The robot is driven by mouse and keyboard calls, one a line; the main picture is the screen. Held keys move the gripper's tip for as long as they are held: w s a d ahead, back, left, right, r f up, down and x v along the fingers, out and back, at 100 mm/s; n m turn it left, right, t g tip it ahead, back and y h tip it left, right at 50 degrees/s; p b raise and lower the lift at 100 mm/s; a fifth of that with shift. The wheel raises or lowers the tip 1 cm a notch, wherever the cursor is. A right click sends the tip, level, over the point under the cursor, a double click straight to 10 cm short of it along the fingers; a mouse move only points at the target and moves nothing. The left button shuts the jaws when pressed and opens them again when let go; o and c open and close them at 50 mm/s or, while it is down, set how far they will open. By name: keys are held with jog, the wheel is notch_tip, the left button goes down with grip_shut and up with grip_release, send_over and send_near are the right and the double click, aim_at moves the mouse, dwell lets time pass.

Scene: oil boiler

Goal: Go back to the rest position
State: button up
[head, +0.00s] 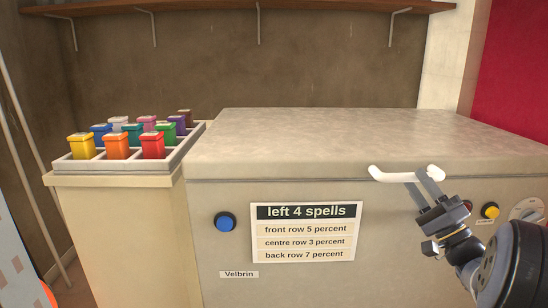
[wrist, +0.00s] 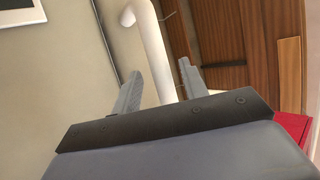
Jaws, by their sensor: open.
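My gripper (head: 416,178) is at the right of the head view, at the boiler's upper front edge. Its two grey fingers are apart and lie on either side of a white bar handle (head: 385,174). In the wrist view my gripper (wrist: 158,70) shows open, with the white handle (wrist: 152,35) running between the fingers. I cannot tell whether either finger touches it. The handle's lower end is hidden behind the gripper in the wrist view.
The boiler (head: 300,150) has a blue button (head: 225,222), a sign (head: 305,232) reading "left 4 spells", a yellow button (head: 490,211) and a dial (head: 526,210). At left, a tray (head: 75,166) holds several coloured canisters. A shelf (head: 230,5) hangs on the back wall.

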jog(key=shift+w+a+r, duration=0.25)
jog(key=shift+w+r, duration=0.15)
jog(key=shift+r, duration=0.25)
jog(key=shift+w+a+r, duration=0.2)
jog(key=shift+w+r, duration=0.2)
jog(key=shift+r, duration=0.45)
